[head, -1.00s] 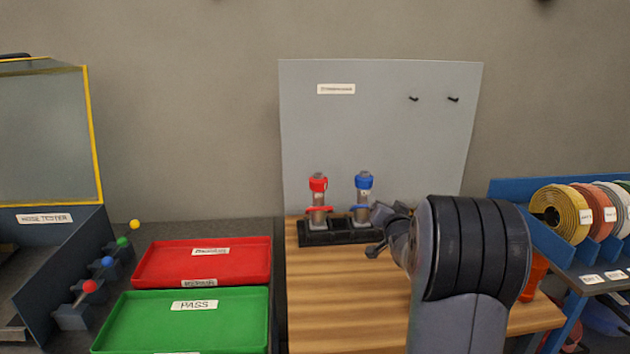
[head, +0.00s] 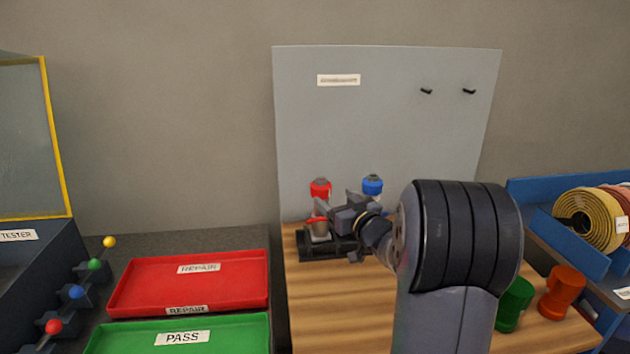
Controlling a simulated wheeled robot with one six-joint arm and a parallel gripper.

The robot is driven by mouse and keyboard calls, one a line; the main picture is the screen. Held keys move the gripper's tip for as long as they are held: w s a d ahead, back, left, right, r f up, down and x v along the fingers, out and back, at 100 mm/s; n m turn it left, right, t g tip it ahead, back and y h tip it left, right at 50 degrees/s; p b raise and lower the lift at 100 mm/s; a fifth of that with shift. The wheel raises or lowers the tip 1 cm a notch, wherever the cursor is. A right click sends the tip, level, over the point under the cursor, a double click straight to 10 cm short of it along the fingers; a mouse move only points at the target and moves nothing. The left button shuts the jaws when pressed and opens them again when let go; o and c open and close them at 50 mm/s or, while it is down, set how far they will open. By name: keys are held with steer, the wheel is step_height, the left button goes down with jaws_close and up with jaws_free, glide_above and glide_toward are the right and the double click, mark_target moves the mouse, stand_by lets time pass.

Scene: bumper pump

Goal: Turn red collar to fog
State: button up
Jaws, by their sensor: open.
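The red-collared nozzle (head: 320,188) stands upright at the left of a black holder (head: 305,247) on the wooden bench. Its red collar is near the top, over a grey body. The blue-collared nozzle (head: 372,184) stands to its right, its lower part mostly hidden by my arm. My gripper (head: 322,218) is open at the red nozzle's height, its fingers reaching left across the lower part of that nozzle, below the collar. Whether the fingers touch it or stand in front of it I cannot tell. Any markings on the collar are too small to read.
A grey panel (head: 388,120) with two black hooks stands behind the holder. Red REPAIR (head: 225,285) and green PASS (head: 225,335) trays lie left. A green cup (head: 514,304) and an orange cup (head: 562,290) stand right. The bench (head: 335,310) is clear in front.

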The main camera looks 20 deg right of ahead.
mark_target(318, 183)
steer(key=w, duration=0.3)
steer(key=w+a+p, duration=0.1)
steer(key=w, duration=0.6)
steer(key=shift+a, duration=0.25)
steer(key=c, duration=1)
steer(key=shift+p, duration=0.3)
